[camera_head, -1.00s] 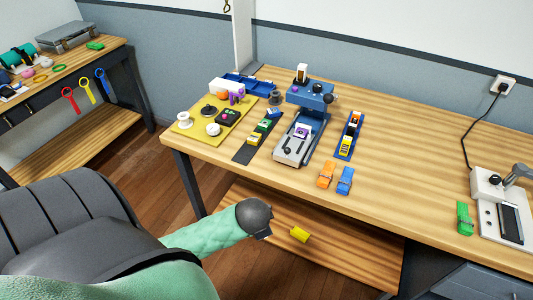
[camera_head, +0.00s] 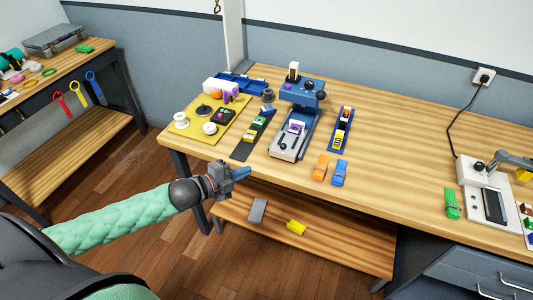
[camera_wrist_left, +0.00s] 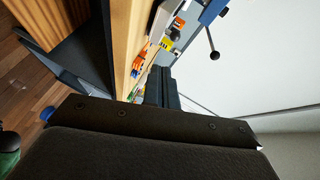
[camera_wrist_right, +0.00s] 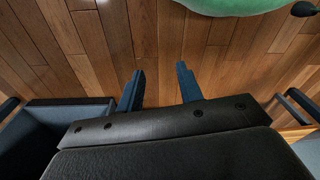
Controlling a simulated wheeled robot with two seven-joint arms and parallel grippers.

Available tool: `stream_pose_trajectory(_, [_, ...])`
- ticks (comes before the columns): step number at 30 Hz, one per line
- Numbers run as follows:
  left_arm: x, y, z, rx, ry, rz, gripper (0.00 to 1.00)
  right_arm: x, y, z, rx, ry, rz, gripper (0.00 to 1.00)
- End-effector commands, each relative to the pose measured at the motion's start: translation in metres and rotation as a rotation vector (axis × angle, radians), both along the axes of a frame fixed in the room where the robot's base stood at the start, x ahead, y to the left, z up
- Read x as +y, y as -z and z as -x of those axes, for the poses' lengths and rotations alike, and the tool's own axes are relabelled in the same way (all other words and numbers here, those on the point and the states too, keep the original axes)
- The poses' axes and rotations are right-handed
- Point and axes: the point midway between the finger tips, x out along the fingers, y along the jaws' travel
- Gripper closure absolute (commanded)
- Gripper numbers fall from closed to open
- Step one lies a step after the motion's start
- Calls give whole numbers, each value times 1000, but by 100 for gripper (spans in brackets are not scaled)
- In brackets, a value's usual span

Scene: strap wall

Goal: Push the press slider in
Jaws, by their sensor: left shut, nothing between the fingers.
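The press (camera_head: 304,92) stands on the wooden table, with a blue head, a dark knob at its right and a grey base. Its grey slider plate (camera_head: 286,148) sticks out toward the front, carrying a purple and white piece (camera_head: 296,128). My left gripper (camera_head: 245,173) is shut and empty, in front of the table's front edge and left of the press, apart from it. In the left wrist view its shut fingers (camera_wrist_left: 161,88) show before part of the press and its lever. My right gripper (camera_wrist_right: 159,88) is open and empty above the wood floor.
Orange (camera_head: 320,168) and blue (camera_head: 340,173) clips lie near the front edge. A lever device (camera_head: 485,195) stands far right.

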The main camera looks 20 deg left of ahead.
Motion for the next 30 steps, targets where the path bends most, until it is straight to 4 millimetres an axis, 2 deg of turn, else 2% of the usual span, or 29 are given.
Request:
stream_pose_trajectory(4, [-11,-16,4,-118,76,-19,100,2,-2,-10,-52,3,-11,64])
stream_pose_trajectory(13, [-17,-17,-3,-146,84,-52,100,0,5,-10,-58,3,-8,64])
stream_pose_trajectory(30, [-53,-11,-53,-145,83,-51,100,-19,58,8,-90,-10,10,64])
